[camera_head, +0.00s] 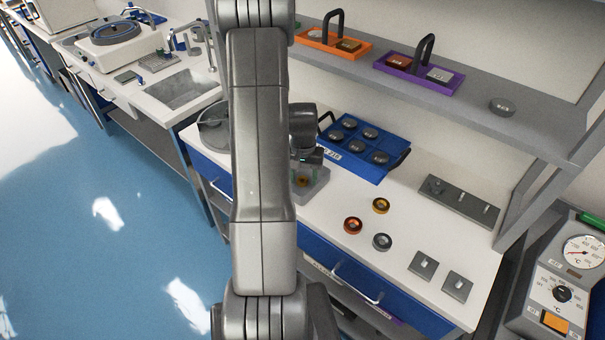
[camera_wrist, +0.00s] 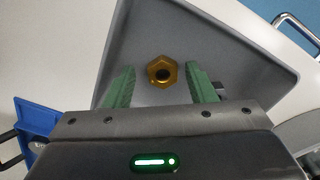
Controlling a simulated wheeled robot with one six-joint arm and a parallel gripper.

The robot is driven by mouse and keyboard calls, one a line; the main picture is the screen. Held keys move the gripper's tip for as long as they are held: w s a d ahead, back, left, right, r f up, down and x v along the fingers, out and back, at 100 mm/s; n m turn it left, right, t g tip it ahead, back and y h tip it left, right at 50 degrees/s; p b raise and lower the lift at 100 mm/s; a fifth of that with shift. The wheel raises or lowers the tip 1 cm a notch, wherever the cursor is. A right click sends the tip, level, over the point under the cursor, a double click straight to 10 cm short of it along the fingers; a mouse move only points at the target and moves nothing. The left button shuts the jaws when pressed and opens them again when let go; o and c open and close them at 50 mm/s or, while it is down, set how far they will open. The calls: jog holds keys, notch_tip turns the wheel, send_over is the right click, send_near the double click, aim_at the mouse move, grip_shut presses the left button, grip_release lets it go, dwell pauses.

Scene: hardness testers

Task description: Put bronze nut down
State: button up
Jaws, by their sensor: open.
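The bronze nut (camera_wrist: 162,71) is a small golden-brown hexagon with a dark hole. It lies flat on a grey plate or shallow tray (camera_wrist: 215,35), which shows in the head view as a grey square (camera_head: 318,187) on the white bench. My gripper (camera_wrist: 162,85) is open, with one green finger on each side of the nut and a gap on both sides. In the head view my gripper (camera_head: 306,172) is over the grey tray, partly hidden behind my arm. The nut (camera_head: 302,181) shows there only as a small golden patch.
A blue tray (camera_head: 393,163) with several grey round pieces stands behind the grey tray. A shelf (camera_head: 470,100) overhangs the back of the bench.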

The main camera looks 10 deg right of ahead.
notch_tip(320, 180, up, 12)
jog(key=shift+w, duration=0.25)
dwell(0.3)
notch_tip(320, 180, down, 12)
jog(key=shift+f, duration=0.25)
dwell(0.4)
jog(key=shift+r, duration=0.1)
